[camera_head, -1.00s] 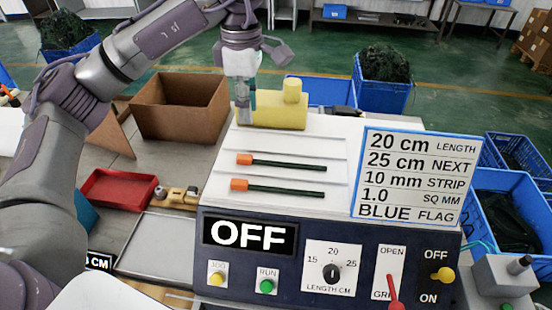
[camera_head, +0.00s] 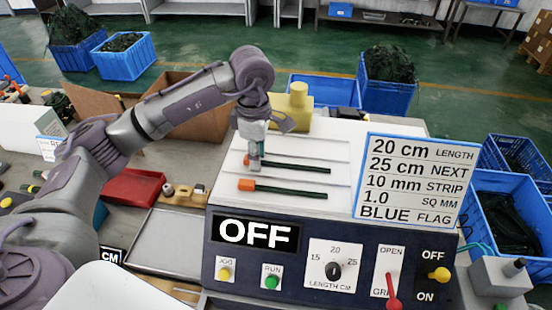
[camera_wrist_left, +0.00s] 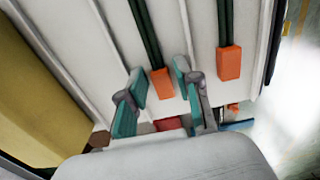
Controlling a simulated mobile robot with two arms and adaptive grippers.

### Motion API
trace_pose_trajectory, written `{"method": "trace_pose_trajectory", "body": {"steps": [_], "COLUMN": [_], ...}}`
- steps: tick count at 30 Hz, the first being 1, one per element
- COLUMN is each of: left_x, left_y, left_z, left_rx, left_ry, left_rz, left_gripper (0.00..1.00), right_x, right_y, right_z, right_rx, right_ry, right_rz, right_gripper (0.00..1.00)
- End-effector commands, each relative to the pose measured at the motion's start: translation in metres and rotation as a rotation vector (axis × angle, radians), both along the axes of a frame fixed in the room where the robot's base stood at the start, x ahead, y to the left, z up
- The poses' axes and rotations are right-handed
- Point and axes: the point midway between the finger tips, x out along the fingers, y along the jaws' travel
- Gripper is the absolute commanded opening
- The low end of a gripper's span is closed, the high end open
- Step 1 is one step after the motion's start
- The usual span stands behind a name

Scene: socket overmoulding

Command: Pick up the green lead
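Two dark green leads with orange ends lie side by side on the white sloping top of the machine. The far lead (camera_head: 300,167) has its orange end partly hidden behind my left gripper (camera_head: 254,163). The near lead (camera_head: 290,191) lies in front of it, its orange end in full view. In the left wrist view, my left gripper (camera_wrist_left: 159,78) is open, its teal-padded fingers on either side of the far lead's orange end (camera_wrist_left: 162,83). I cannot tell whether they touch it. The near lead's orange end (camera_wrist_left: 229,63) is outside the fingers. My right gripper is not in view.
A yellow block (camera_head: 290,112) stands behind the leads. A sign (camera_head: 413,180) stands at the right of the machine top. The front panel has an OFF display (camera_head: 257,233) and a red lever (camera_head: 391,292). A red tray (camera_head: 133,188) and cardboard box (camera_head: 205,126) are left.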

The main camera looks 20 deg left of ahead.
Motion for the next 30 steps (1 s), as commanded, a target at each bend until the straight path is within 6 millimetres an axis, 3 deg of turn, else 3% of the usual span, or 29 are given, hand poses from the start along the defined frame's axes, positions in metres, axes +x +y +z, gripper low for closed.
{"method": "trace_pose_trajectory", "body": {"steps": [5,12,23,30], "left_x": [0.0,0.0,0.001,0.001], "left_y": [0.0,0.0,0.0,0.0], "left_z": [-0.001,-0.001,0.005,0.049], "left_rx": [0.0,0.001,0.001,0.0], "left_ry": [0.0,0.0,-0.003,-0.007], "left_rz": [0.0,0.0,0.0,0.0], "left_gripper": [0.33,0.0,0.0,0.0], "right_x": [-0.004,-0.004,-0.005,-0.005], "right_y": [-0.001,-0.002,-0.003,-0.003], "right_z": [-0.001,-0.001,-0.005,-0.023], "right_rx": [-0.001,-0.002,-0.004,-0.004], "right_ry": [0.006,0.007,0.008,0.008], "right_rz": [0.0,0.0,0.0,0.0], "right_gripper": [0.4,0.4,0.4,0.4]}}
